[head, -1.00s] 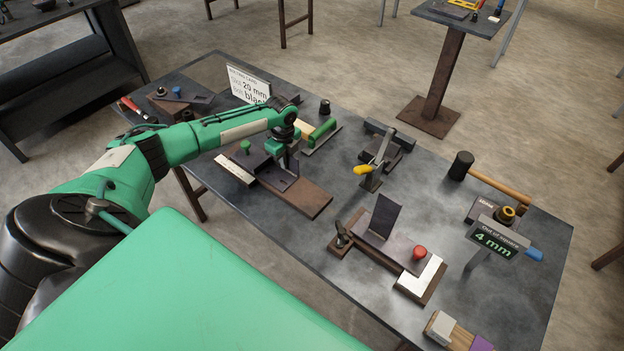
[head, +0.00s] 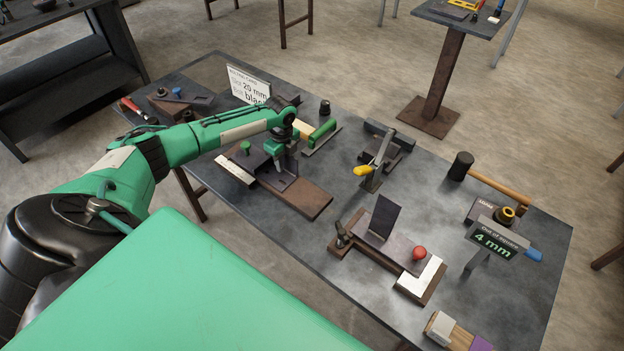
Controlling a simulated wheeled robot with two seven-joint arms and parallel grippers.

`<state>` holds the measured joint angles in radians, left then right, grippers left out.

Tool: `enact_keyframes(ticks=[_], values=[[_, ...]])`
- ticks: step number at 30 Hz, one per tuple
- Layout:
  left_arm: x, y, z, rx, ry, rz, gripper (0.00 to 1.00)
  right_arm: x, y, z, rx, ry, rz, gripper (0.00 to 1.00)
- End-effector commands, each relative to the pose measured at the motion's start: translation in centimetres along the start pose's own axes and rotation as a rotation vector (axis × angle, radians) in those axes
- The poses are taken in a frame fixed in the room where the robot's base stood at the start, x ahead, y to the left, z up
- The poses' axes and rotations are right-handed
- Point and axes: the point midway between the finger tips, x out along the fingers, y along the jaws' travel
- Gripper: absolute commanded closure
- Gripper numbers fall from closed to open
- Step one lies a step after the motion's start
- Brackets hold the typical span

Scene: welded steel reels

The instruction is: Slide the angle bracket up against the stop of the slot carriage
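A dark angle bracket (head: 285,181) lies on the long brown steel base (head: 308,201) of the slot carriage, left of the table's middle. A green knob (head: 245,147) and a white strip (head: 234,170) are at this fixture's left end. My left gripper (head: 279,158) points down at the bracket, around or right beside its upright leg. My gripper hides part of the bracket, and the finger gap is too small to make out. Whether the bracket touches the stop is not clear. My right gripper is out of view.
A second fixture with an upright dark plate (head: 383,217), red knob (head: 419,253) and white square (head: 421,279) stands to the right. A yellow-handled clamp (head: 368,168), a green-handled tool (head: 321,134) and a card (head: 248,86) stand behind. A hammer (head: 490,180) and a "4 mm" sign (head: 494,242) are farther right.

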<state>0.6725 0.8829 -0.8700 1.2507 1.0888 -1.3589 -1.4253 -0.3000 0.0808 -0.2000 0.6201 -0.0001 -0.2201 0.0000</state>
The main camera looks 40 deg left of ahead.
Motion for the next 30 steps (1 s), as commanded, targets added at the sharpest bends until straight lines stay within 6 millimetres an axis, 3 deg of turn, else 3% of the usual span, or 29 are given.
enact_keyframes(ticks=[5, 15, 21, 30], values=[[-1.6, -0.1, 0.1, 0.000, 0.000, -0.004, 0.69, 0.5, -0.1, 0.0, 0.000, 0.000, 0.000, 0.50], [-9.2, -0.1, 0.1, -0.001, -0.001, -0.007, 0.69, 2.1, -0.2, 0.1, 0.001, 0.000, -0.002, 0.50], [-12.5, -0.1, 0.1, 0.000, -0.001, -0.005, 0.69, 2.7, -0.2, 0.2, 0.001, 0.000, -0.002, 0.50], [-13.9, 0.0, 0.1, -0.001, 0.000, -0.002, 0.69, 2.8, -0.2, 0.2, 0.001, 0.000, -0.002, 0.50]])
